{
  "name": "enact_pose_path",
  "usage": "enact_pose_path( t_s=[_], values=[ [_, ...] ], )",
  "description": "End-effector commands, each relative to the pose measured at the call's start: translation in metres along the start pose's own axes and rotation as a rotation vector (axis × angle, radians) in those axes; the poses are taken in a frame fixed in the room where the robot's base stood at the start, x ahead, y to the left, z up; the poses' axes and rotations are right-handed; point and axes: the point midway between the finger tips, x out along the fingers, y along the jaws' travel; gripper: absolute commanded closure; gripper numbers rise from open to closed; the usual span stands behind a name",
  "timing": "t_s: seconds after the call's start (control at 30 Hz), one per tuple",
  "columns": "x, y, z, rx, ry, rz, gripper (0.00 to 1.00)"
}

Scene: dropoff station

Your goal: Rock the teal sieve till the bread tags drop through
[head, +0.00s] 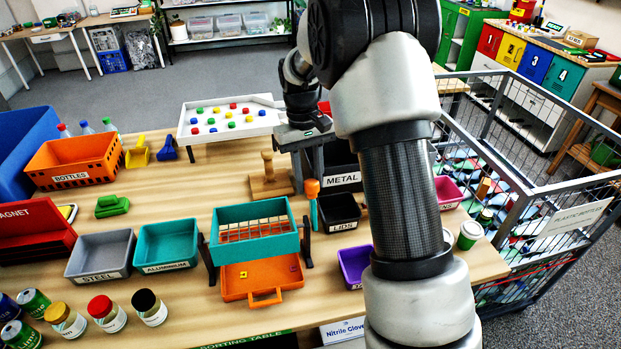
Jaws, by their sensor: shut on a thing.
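The teal sieve (252,247) hangs between black side supports near the middle of the table, its wire grid showing. I cannot make out any tags on the grid. An orange tray (262,291) with a front handle sits under it. A yellow bread tag (243,274) and a small dark reddish one (293,268) lie in the tray. An upright teal lever with an orange grip (312,188) stands at the sieve's right side. My gripper (311,178) points down and is shut on the orange grip; its fingertips are partly hard to make out.
A grey steel bin (98,272) and a teal aluminum bin (166,268) stand left of the sieve. Black metal and lids bins (341,222) and a purple bin (352,282) stand right. Behind are a wooden post stand (270,186) and a white tray (188,137). Jars stand front left.

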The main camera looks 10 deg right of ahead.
Motion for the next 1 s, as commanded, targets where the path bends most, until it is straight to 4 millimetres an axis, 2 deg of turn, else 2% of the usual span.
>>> enact_pose_path(
  t_s=[0.13, 0.47, 1.0],
  values=[
    [0.001, 0.006, -0.011, 0.003, 0.007, 0.007, 1.00],
    [0.009, 0.010, -0.029, -0.004, -0.143, -0.015, 1.00],
    [0.016, 0.012, -0.038, -0.009, -0.263, -0.032, 1.00]
  ],
)
